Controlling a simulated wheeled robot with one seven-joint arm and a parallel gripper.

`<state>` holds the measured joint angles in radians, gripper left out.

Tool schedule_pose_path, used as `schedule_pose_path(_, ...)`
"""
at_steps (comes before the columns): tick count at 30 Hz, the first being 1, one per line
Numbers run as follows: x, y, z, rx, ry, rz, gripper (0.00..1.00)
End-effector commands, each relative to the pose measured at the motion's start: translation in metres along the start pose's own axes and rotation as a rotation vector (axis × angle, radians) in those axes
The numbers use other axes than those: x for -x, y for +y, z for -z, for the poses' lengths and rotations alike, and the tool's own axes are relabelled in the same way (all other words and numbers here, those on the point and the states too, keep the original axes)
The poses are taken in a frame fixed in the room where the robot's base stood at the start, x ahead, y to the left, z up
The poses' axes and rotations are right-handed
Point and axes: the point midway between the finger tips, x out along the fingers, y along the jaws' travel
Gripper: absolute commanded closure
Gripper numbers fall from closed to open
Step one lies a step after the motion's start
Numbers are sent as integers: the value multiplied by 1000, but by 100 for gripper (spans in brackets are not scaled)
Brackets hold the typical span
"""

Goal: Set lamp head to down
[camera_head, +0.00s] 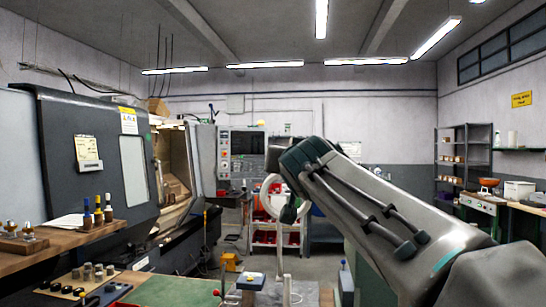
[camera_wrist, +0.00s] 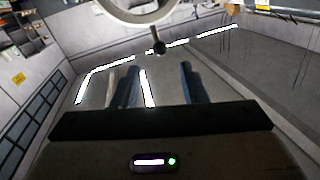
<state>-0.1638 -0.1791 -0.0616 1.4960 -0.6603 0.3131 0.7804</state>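The lamp head is a white ring (camera_head: 268,196) in the middle of the head view, standing roughly upright above a pale post on the bench. In the wrist view the white ring (camera_wrist: 112,14) is cut off by the top edge. A small dark knob (camera_wrist: 159,47) hangs from its rim. My gripper (camera_wrist: 159,68) shows two dark fingers spread apart with nothing between them. The knob lies just beyond the fingertips, roughly centred between them; I cannot tell whether they touch. In the head view my arm hides part of the ring's surroundings, and the fingers cannot be made out.
A lathe (camera_head: 95,150) with an open door stands at left. A wooden bench (camera_head: 70,240) with bottles and small parts is in front of it. A red tool cart (camera_head: 275,240) and metal shelves (camera_head: 478,150) stand behind.

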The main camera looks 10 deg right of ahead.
Motion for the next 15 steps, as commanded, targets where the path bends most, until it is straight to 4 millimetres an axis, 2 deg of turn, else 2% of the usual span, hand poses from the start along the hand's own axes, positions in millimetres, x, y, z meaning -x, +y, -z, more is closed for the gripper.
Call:
schedule_pose_path(1,-12,-1,2,1,-3,0,61)
schedule_pose_path(6,-45,-1,2,1,-4,-1,61)
schedule_pose_path(15,-85,0,1,-1,-2,-2,61)
